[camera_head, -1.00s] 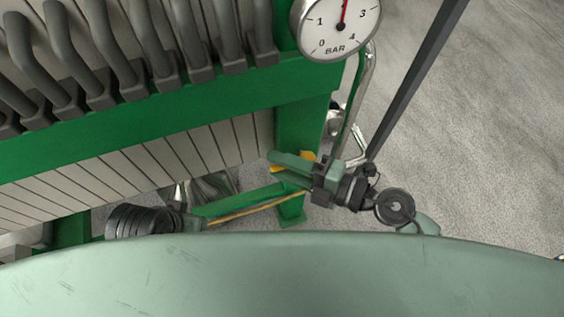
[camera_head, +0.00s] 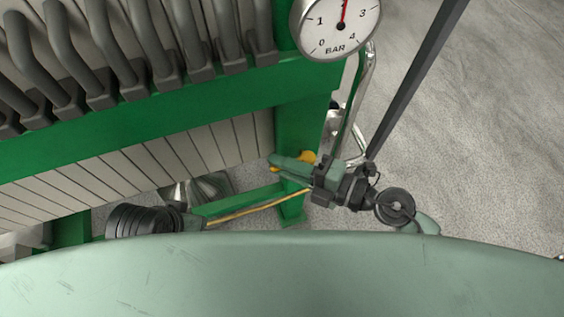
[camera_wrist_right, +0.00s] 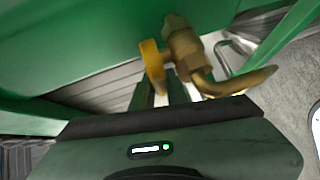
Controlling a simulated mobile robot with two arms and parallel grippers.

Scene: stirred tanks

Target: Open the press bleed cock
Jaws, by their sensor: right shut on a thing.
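The press bleed cock (camera_wrist_right: 184,50) is a brass valve with a curved spout, on the green press frame in the right wrist view. Its yellow lever (camera_wrist_right: 152,64) stands to the left of the brass body, between my fingertips. The brass body is not clear in the head view. My left gripper's fingers are not seen.
A pressure gauge (camera_head: 338,24) hangs above, its needle just past upright. Bent metal pipes (camera_head: 357,95) run down beside the green upright (camera_head: 297,120). The plate pack (camera_head: 150,165) lies to the left. Bare floor (camera_head: 480,120) is on the right.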

